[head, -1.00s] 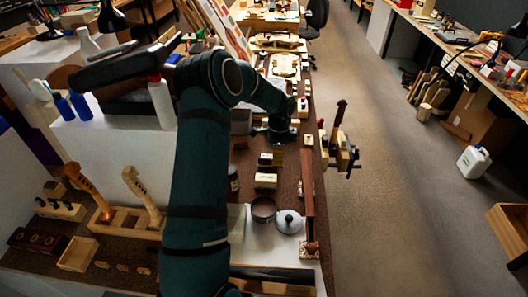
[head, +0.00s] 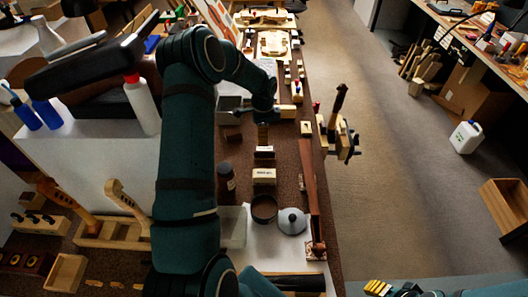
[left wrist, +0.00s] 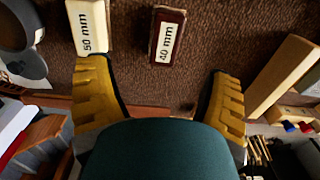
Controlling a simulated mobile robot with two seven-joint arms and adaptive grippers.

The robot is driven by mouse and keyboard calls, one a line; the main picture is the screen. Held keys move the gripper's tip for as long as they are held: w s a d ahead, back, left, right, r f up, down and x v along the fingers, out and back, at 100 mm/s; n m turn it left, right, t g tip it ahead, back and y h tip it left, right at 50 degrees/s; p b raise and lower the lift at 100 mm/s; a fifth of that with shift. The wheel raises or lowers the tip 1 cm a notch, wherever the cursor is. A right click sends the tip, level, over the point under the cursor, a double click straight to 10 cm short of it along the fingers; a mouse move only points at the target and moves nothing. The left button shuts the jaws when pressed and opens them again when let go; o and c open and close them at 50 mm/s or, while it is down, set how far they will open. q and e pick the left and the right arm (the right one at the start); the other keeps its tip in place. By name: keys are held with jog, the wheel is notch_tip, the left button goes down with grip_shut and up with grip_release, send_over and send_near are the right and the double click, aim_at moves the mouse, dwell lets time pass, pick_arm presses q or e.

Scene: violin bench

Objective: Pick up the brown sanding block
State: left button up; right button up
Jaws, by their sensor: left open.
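A dark brown block with a white "40 mm" label (left wrist: 167,36) lies on the brown bench mat in the left wrist view. It also shows in the head view (head: 264,153). A cream block labelled "50 mm" (left wrist: 89,28) lies beside it, apart from it. My left gripper (left wrist: 160,100) is open and empty, its yellow fingers spread wide; the brown block lies ahead of the gap between them. In the head view the left gripper (head: 263,134) hangs just beyond the blocks. Part of my right gripper (head: 379,288) shows at the bottom edge; its opening is not clear.
A round brown tin (head: 264,209), a grey lidded pot (head: 292,221) and a dark bottle (head: 226,183) stand nearer on the bench. A long wooden strip (head: 309,185) runs along the right edge, by a vise (head: 341,135).

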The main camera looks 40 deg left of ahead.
aim_at(264, 148)
pick_arm(q)
notch_tip(264, 148, down, 5)
jog(key=shift+f, duration=0.1)
jog(key=shift+w+a+f+b, duration=0.15)
jog(key=shift+f+b, duration=0.1)
jog(key=shift+f, duration=0.65)
jog(key=shift+w+d+f+b, duration=0.1)
jog(key=shift+w+f+b, duration=0.1)
jog(key=shift+f, duration=0.65)
jog(key=shift+w+a+f+b, duration=0.15)
jog(key=shift+f+b, duration=0.1)
jog(key=shift+f, duration=0.65)
jog(key=c, duration=1.3)
